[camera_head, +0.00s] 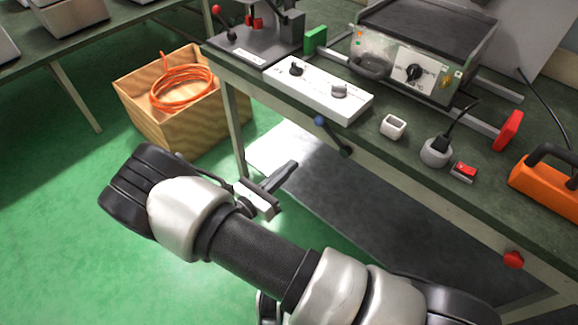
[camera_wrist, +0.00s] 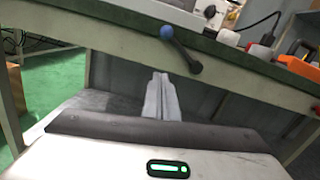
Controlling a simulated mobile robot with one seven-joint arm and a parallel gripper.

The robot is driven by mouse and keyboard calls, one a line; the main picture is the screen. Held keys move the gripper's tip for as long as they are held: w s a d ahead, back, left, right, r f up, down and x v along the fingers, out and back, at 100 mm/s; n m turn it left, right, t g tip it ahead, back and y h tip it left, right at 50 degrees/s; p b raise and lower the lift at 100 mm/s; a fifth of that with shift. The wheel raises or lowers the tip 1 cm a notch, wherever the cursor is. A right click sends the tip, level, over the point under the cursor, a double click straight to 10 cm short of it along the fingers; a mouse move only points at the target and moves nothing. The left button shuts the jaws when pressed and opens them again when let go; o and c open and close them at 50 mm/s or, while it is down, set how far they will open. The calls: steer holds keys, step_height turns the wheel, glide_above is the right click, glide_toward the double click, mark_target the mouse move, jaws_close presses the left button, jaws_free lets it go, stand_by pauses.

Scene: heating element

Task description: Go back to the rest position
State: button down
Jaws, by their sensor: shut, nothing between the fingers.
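My gripper (camera_head: 282,176) is shut and empty. In the head view it hangs in the air in front of the workbench, below the level of its top, with my arm reaching in from the lower right. In the wrist view the closed fingers (camera_wrist: 161,92) point toward the bench's underside. The workbench (camera_head: 300,110) has a dark green top with a pale front rail. A lever with a blue knob (camera_head: 319,121) sticks out from the bench front, and it also shows in the wrist view (camera_wrist: 167,32) above the fingers. My gripper appears apart from everything.
On the bench stand a white control box (camera_head: 318,92), a heater unit (camera_head: 410,65), a white cup (camera_head: 393,127), a grey socket with a black plug (camera_head: 436,152), a red switch (camera_head: 464,171) and an orange case (camera_head: 548,188). A wooden crate (camera_head: 165,125) holds orange cable. Green floor is clear at left.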

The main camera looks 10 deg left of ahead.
steer(key=s+d+r+m+g+h, duration=0.1)
steer(key=s+d+r+m+g, duration=0.2)
steer(key=d+r+m+g, duration=1.05)
steer(key=s+d+r+m+y, duration=0.8)
steer(key=s+d+r+m, duration=0.15)
steer(key=r+m, duration=0.25)
steer(key=s+r+m+t+y+p, duration=0.1)
steer(key=s+r+m+t+p, duration=0.1)
steer(key=r+p, duration=0.8)
steer(key=s+a+r+m+t+y+p, duration=0.1)
steer(key=s+r+m+y+p, duration=0.1)
steer(key=r+p, duration=0.9)
step_height(320, 180, up, 6)
steer(key=shift+s+r+m+t, duration=0.2)
steer(key=shift+s+m+t, duration=0.15)
steer(key=shift+s+m, duration=0.3)
steer(key=shift+w, duration=0.1)
